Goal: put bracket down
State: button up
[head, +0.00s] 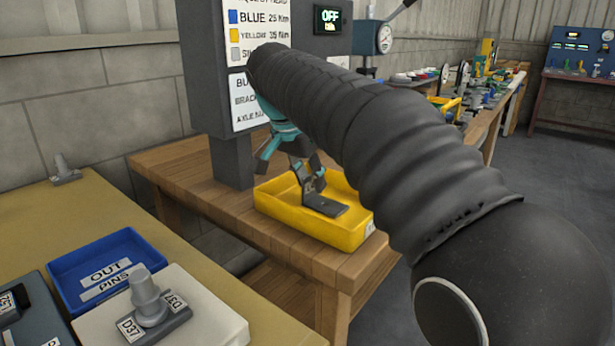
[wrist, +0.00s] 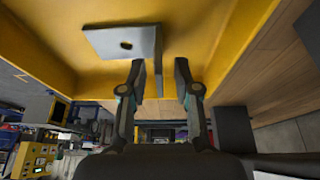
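The bracket (head: 326,206) is a grey L-shaped metal piece in the yellow tray (head: 300,226) on the wooden bench. Its flat plate appears to rest on the tray floor and its other leg stands up. In the wrist view the bracket (wrist: 122,42) shows its plate with a hole. My gripper (head: 308,166) is down over the tray. In the wrist view my gripper (wrist: 160,72) has its fingers apart, one on each side of the upright leg. A clear gap shows on the right side; the left finger is close, and contact there is unclear.
A dark post with a sign board (head: 233,130) stands behind the tray. At the lower left, a table holds a blue bin (head: 105,268) marked OUT PINS and a pale block (head: 205,325) with a grey part. More benches with parts stand at the back right.

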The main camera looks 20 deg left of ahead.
jog(key=p+v, duration=0.2)
jog(key=v, duration=1)
send_over(329, 212)
jog(key=s+d+f+n+y, duration=0.1)
jog(key=s+d+f+n, duration=0.15)
jog(key=d, duration=0.55)
jog(key=s+d+f+n, duration=0.1)
jog(key=s+d+f, duration=0.25)
jog(key=d, duration=0.55)
jog(key=s+d+f, duration=0.3)
jog(key=s+f, duration=0.1)
jog(key=f, duration=0.2)
jog(key=s+d+f+t, duration=0.1)
jog(key=s+d+f, duration=0.3)
jog(key=s+f, duration=0.1)
jog(key=s+d+f+n, duration=0.1)
jog(key=s+d+f, duration=0.2)
jog(key=s+f, duration=0.2)
notch_tip(329, 212, down, 3)
jog(key=shift+s+d+r+t+y, duration=0.1)
jog(key=shift+s+d+t+y, duration=0.05)
jog(key=shift+d+t+y, duration=0.2)
jog(key=shift+a, duration=0.1)
